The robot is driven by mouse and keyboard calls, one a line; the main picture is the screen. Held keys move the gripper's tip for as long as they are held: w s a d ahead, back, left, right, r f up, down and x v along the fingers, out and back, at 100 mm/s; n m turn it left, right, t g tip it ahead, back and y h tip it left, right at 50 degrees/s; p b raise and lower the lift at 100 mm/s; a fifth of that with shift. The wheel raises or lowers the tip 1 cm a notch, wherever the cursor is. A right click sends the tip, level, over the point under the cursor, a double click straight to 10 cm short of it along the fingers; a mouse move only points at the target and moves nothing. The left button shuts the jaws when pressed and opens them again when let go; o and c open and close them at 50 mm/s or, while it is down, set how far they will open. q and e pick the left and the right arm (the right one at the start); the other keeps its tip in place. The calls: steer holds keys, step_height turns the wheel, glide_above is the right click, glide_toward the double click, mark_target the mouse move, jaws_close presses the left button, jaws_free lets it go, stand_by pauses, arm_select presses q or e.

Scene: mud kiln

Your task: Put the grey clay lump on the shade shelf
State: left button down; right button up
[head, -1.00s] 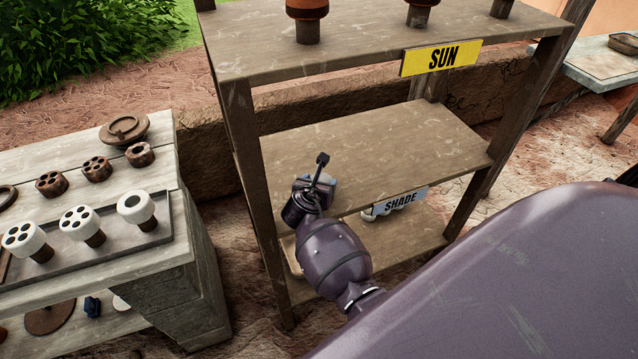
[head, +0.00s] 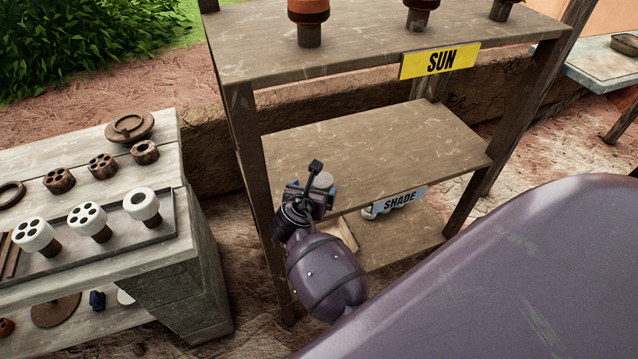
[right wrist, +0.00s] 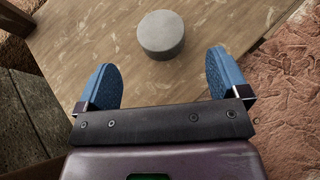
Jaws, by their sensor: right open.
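The grey clay lump (right wrist: 161,34), a short smooth cylinder, stands upright on a bare wooden board in the right wrist view. My right gripper (right wrist: 164,78) is open, its two blue fingers apart from the lump, which lies just beyond the fingertips and between their lines. In the head view my right gripper (head: 318,188) is at the front left edge of the shade shelf (head: 390,150), the middle board with the SHADE sign (head: 400,200). There I cannot make out the lump clearly behind the gripper. My left gripper is not in view.
The upper board (head: 360,45) bears the SUN sign (head: 440,61) and several brown pieces. A dark post (head: 245,140) stands close left of my gripper. A side table (head: 150,255) at left holds white and brown pieces. The middle board's right part is clear.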

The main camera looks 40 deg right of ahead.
steer(key=s+a+f+m+t+y, duration=0.1)
steer(key=s+m+y, duration=0.4)
steer(key=s+m, duration=0.6)
steer(key=s+a+f+m+t+y, duration=0.2)
steer(key=s+f+m+y, duration=0.2)
steer(key=s+m, duration=0.8)
steer(key=shift+s+a+f+m+y+p, duration=0.15)
steer(key=shift+s+a+m+y+p, duration=0.2)
steer(key=shift+m, duration=0.55)
steer(key=shift+w+d, duration=0.1)
steer(key=shift+w, duration=0.05)
steer(key=shift+c, duration=0.2)
